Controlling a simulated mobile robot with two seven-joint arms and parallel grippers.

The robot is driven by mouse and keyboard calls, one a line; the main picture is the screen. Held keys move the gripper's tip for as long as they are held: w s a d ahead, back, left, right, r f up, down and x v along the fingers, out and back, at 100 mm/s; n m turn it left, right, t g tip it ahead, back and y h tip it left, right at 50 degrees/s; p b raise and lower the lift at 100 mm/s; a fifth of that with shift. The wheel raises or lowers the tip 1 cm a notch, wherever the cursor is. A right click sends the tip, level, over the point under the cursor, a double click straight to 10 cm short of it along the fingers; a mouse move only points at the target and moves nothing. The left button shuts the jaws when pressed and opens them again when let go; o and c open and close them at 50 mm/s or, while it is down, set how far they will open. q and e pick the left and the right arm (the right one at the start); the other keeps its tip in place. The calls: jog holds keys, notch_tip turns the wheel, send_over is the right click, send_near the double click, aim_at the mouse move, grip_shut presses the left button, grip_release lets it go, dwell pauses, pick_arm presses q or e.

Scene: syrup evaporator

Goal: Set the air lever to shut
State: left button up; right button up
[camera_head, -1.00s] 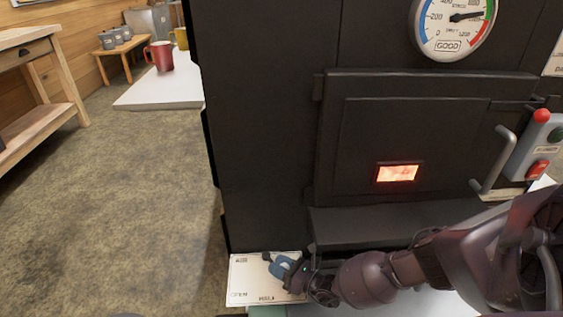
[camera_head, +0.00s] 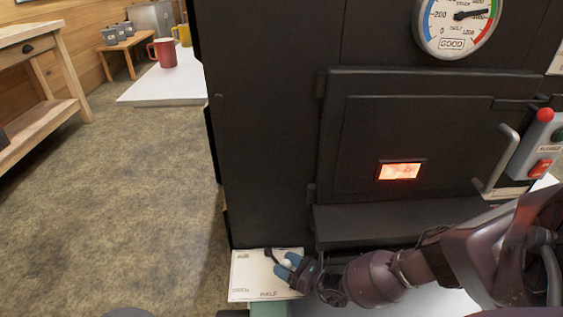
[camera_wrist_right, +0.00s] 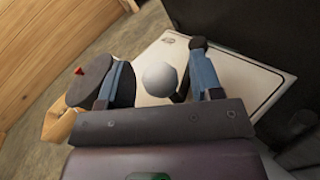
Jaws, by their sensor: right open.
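The white lever plate (camera_head: 250,284) lies low at the left foot of the black evaporator, with lettering that includes HALF along its near edge. My right gripper (camera_head: 283,265) is over the plate's right part, its blue-padded fingers apart. In the right wrist view a grey ball knob (camera_wrist_right: 160,78), apparently the air lever's, sits between the open fingers (camera_wrist_right: 163,85). It looks close to the right finger, but I cannot tell if they touch. The plate (camera_wrist_right: 240,75) shows behind it. The lever's arm is mostly hidden, so its exact setting is unclear. My left gripper is out of view.
The black evaporator front (camera_head: 265,150) rises just behind the plate, with a fire door (camera_head: 450,135) and a ledge (camera_head: 410,220) beside my right arm. A control box (camera_head: 540,145) is at the right. The floor at left is clear.

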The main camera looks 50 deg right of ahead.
pick_arm(q)
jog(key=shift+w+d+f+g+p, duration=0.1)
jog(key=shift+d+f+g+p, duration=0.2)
jog(key=shift+p, duration=0.25)
pick_arm(e)
jog(key=v, duration=0.9)
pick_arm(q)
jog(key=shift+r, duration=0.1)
